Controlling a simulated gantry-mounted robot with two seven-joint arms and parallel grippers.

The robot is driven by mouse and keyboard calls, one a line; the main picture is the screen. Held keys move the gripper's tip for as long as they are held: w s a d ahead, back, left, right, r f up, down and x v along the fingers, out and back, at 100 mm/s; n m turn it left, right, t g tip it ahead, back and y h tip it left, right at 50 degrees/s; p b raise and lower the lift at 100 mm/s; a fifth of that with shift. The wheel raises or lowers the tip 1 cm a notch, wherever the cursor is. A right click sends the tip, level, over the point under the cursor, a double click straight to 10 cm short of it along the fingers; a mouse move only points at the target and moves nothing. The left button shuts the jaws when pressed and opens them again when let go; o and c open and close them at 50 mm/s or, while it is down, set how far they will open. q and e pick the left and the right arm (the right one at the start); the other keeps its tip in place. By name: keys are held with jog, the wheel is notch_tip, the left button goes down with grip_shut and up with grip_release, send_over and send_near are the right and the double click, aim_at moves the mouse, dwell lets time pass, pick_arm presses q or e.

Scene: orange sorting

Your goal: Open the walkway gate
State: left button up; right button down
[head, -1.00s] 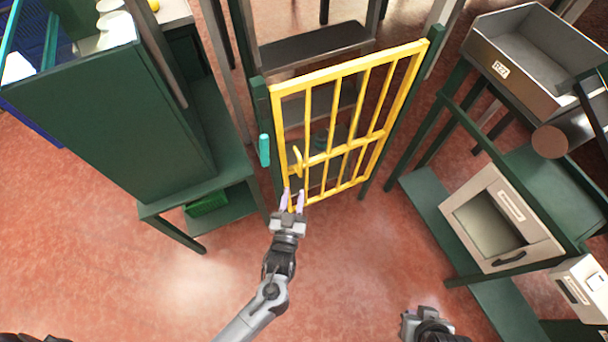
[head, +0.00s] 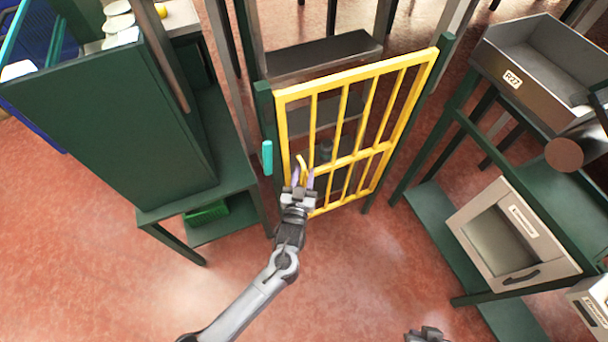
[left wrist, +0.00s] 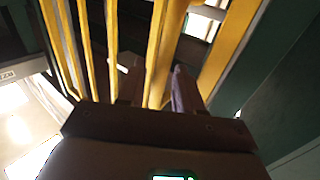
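The yellow barred gate (head: 358,78) stands between two dark green posts in the head view and looks closed. Its yellow handle (head: 301,164) is on the left side of the gate. My left gripper (head: 303,178) is at the handle, with its two pale purple fingers apart on either side of it. In the left wrist view, a yellow bar (left wrist: 163,50) runs between the open fingers (left wrist: 157,88); I cannot tell whether they touch it. My right gripper (head: 427,334) is partly visible at the bottom edge, away from the gate; its fingers are not clear.
A teal cylinder (head: 267,157) is beside the left post. A green cabinet (head: 115,125) and bench stand left of the gate. A green frame with a grey tray (head: 515,85) and a pale box (head: 505,240) stands right. Red floor (head: 340,270) is open in front.

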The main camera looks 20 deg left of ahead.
pick_arm(q)
jog(key=shift+w, duration=0.2)
grip_shut()
dwell(0.4)
